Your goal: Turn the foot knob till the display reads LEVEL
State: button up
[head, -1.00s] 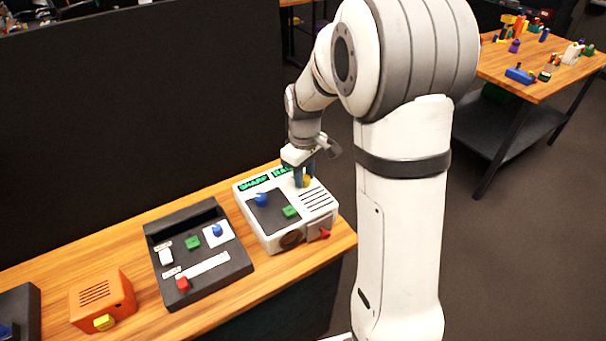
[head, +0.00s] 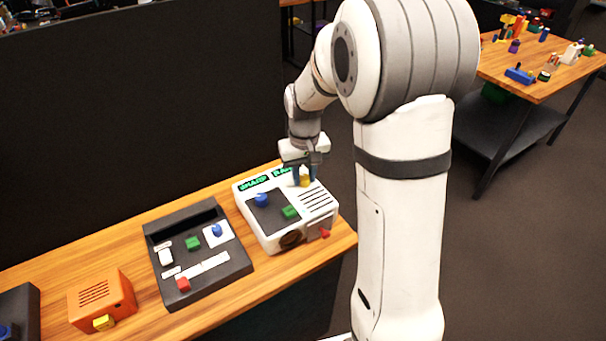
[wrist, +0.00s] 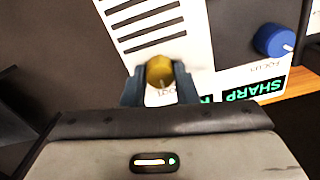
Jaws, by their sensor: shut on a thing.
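The white panel box (head: 262,226) stands at the right end of the wooden bench. Its yellow foot knob (head: 305,182) is at the back right of its top; in the wrist view the yellow knob (wrist: 160,71) carries a partly hidden label. My gripper (head: 303,177) points down and is shut on the yellow knob, one finger on each side. A display with green letters (head: 253,184) reads SHARP. The second display (head: 279,172) begins with RA; the rest is hidden behind my gripper.
The box also has a blue focus knob (head: 261,200), a green knob (head: 290,212), a red part (head: 325,233) and slots. A black panel (head: 205,280) and an orange box (head: 103,302) stand to the left. A dark partition rises behind the bench.

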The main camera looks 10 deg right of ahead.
aim_at(304, 177)
jog(key=shift+s+m, duration=0.1)
jog(key=shift+m, duration=2.1)
jog(key=shift+f, duration=0.1)
jog(key=o, duration=1)
notch_tip(304, 177, up, 8)
